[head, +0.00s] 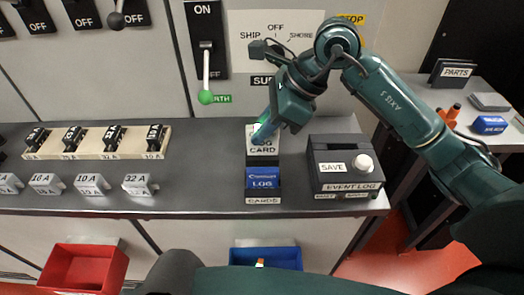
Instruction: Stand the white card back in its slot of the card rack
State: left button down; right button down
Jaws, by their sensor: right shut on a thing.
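My right gripper (262,131) points down over the back of the card rack and is shut on the white card (264,149), whose printed face looks toward me. The card is roughly upright, behind the blue log card (263,181). The card rack (263,201), with a cards label at its front, stands on the grey counter. The blue card sits in its front part. The gripper hides the white card's upper part. I cannot tell whether the card's lower edge is inside a slot or just above it. My left gripper is not in view.
The event log box (343,170) stands close to the right of the rack. A lever with a green knob (206,97) hangs behind, to the left. A wooden strip (97,143) with black fuses and several labelled clips (141,186) lie left. Counter between clips and rack is clear.

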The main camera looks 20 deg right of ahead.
aim_at(260, 153)
notch_tip(260, 153, down, 6)
jog(key=shift+r, duration=0.1)
dwell(0.4)
jog(key=shift+f, duration=0.2)
jog(key=c, duration=1.5)
grip_release()
jog(key=shift+r, duration=0.1)
jog(key=shift+o, duration=0.2)
